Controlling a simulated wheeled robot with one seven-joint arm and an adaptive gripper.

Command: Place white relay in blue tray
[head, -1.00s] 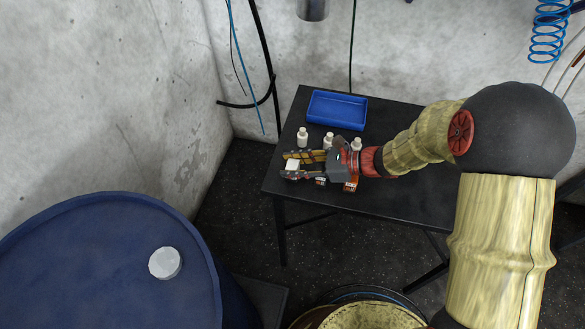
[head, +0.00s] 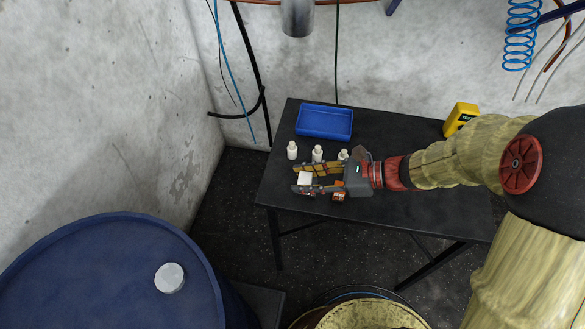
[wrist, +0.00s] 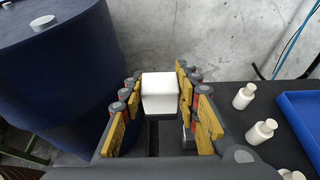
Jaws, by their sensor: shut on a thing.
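My gripper (head: 306,180) is shut on the white relay (head: 304,178), a small white block between its fingertips at the front left of the black table. In the wrist view the relay (wrist: 159,90) shows between the two yellow-and-grey fingers, with a dark base under the white body. I cannot tell how high it is above the tabletop. The blue tray (head: 325,134) stands at the back left of the table, behind my gripper, and looks empty. Its edge (wrist: 287,112) also shows at the right of the wrist view.
Several white bottles, one at the left (head: 292,151), stand between my gripper and the tray. A yellow meter (head: 460,118) is at the back right. A blue drum (head: 110,270) stands left of the table (head: 400,150).

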